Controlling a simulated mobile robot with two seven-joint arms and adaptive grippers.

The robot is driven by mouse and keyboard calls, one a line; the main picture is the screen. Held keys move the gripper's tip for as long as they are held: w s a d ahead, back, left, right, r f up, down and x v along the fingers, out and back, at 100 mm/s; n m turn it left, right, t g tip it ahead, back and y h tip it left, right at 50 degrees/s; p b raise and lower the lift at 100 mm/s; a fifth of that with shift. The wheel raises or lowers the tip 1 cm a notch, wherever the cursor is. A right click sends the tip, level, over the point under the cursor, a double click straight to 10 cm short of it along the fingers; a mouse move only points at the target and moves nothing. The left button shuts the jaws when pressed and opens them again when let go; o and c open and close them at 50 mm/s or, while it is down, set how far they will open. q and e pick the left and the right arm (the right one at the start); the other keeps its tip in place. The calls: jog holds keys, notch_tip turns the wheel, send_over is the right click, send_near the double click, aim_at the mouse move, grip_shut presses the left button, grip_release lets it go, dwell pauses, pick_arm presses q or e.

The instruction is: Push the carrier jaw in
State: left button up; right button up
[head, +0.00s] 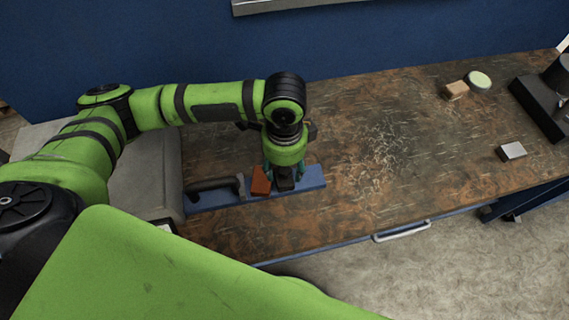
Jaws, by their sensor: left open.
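A long blue carrier base (314,177) lies near the front edge of the bench. A dark arched handle-like part (215,185) is on its left end. An orange-red block (261,181) and a black block (285,183) sit side by side on its right half. I cannot tell for sure which of these is the carrier jaw. My left gripper (284,172) is open and points down over the two blocks, its teal fingers on either side. Whether the fingers touch anything is hidden. My right gripper is not in view.
A brown block (456,90), a pale green round piece (478,80), a small silver-grey box (511,151) and a black stand (541,108) are on the right of the bench (360,150). The bench between them and the base is clear. A drawer handle (401,231) sits below the front edge.

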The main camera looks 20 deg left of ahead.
aim_at(285, 170)
pick_arm(q)
notch_tip(285, 170, up, 12)
dwell(0.5)
dwell(0.4)
